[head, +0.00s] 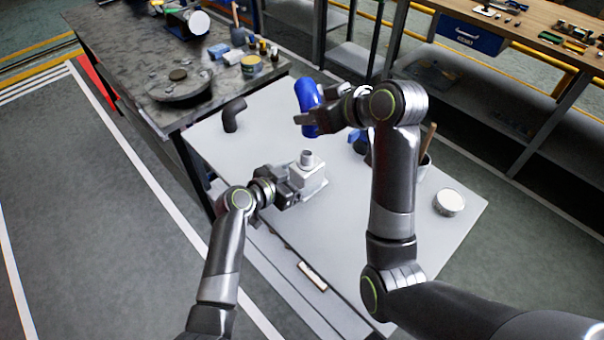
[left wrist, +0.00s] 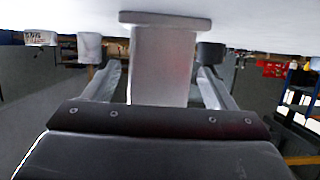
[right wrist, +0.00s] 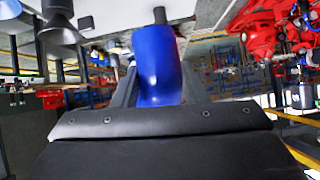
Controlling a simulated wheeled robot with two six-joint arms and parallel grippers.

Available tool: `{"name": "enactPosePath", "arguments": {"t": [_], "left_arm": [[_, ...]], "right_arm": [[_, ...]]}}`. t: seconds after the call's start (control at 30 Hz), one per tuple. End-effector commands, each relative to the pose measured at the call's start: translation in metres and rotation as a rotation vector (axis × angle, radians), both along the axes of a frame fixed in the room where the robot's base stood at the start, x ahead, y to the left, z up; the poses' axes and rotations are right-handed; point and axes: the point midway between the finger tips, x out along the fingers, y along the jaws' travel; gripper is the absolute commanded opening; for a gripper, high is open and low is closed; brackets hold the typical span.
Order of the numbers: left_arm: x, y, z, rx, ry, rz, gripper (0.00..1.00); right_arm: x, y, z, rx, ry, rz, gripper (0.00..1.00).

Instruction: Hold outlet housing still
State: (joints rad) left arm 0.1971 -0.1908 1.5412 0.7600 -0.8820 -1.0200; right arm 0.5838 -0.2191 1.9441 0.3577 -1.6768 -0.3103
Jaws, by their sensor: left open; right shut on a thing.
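The outlet housing (head: 312,182), a pale grey block with a round neck on top and a flat base, stands upright on the white table. My left gripper (head: 296,186) is low at its left side. In the left wrist view the housing (left wrist: 162,65) is between the open fingers, with gaps visible on both sides. My right gripper (head: 312,112) is above the table behind the housing, shut on a blue cylindrical part (head: 306,92). The blue part (right wrist: 158,65) shows between the fingers in the right wrist view; its far end is partly hidden.
A dark elbow pipe (head: 233,114) stands on the white table (head: 262,128) at the back left. A round tin (head: 449,202) is at the right, near a cup holding tools (head: 424,166). A dark workbench (head: 130,60) adjoins behind.

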Motion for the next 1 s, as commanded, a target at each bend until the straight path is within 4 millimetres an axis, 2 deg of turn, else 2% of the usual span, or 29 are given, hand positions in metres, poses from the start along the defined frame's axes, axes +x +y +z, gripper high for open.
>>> {"name": "enactPosePath", "arguments": {"t": [0.2, 0.5, 1.0], "left_arm": [[0.0085, -0.0092, -0.0040, -0.001, 0.000, 0.000, 0.78], [0.0093, -0.0098, -0.0046, 0.000, 0.000, 0.000, 0.78], [0.0091, -0.0094, -0.0047, 0.000, 0.000, 0.001, 0.13]], "right_arm": [[0.0000, 0.0001, 0.0002, 0.001, -0.001, 0.000, 0.06], [0.0000, 0.0001, 0.0002, 0.001, -0.001, 0.000, 0.06], [0.0000, 0.0001, 0.0002, 0.001, -0.001, 0.000, 0.06]]}}
